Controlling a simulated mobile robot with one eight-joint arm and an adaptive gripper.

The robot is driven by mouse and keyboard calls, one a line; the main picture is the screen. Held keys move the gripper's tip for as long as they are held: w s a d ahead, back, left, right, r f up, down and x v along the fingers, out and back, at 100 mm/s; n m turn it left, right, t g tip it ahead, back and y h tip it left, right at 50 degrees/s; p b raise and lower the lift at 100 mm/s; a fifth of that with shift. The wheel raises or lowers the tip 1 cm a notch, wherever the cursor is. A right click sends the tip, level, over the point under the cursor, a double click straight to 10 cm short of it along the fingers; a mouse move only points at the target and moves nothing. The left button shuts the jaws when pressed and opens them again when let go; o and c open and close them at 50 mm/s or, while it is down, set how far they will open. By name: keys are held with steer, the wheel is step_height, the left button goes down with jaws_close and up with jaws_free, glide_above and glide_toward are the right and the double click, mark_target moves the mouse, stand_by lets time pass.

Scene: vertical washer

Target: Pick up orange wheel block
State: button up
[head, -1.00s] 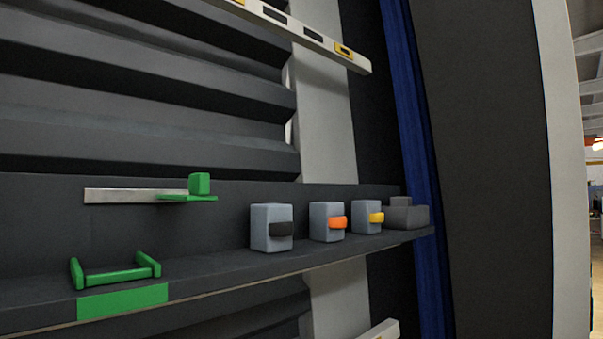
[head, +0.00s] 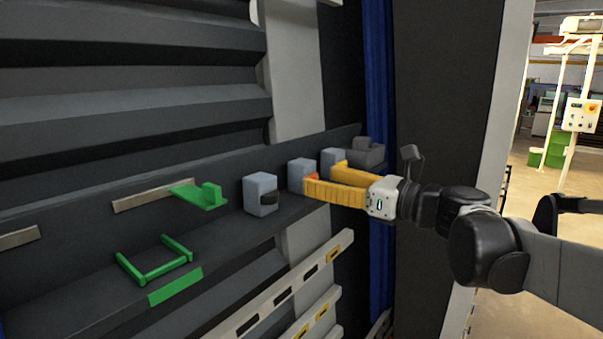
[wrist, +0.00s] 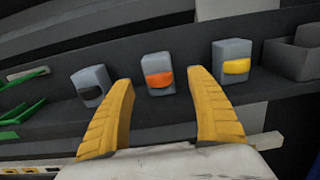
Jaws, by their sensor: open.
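The orange wheel block is a grey block (head: 299,172) with an orange wheel on its front, standing upright on a dark shelf (head: 222,243). In the head view my gripper (head: 320,180) reaches in from the right, and its yellow fingers hide part of the block and wheel. In the wrist view the orange wheel block (wrist: 158,73) stands beyond the fingertips, between them in the picture. My gripper (wrist: 163,80) is open with nothing between its fingers. Whether a finger touches the block cannot be told.
A black wheel block (head: 260,195) stands to the left. A yellow wheel block (wrist: 232,61) stands to the right, close to the right finger. A grey open box (wrist: 292,58) is at the far right. Green brackets (head: 158,265) sit on the left part of the shelf.

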mark_target(311, 174)
steer(key=shift+w+a+r, duration=0.2)
steer(key=shift+a, duration=0.3)
steer(key=p+x, duration=0.1)
steer(key=x, duration=0.3)
steer(key=shift+w+a+p, duration=0.15)
steer(key=shift+w+p, duration=0.15)
steer(key=shift+s, duration=0.15)
steer(key=c, duration=1.3)
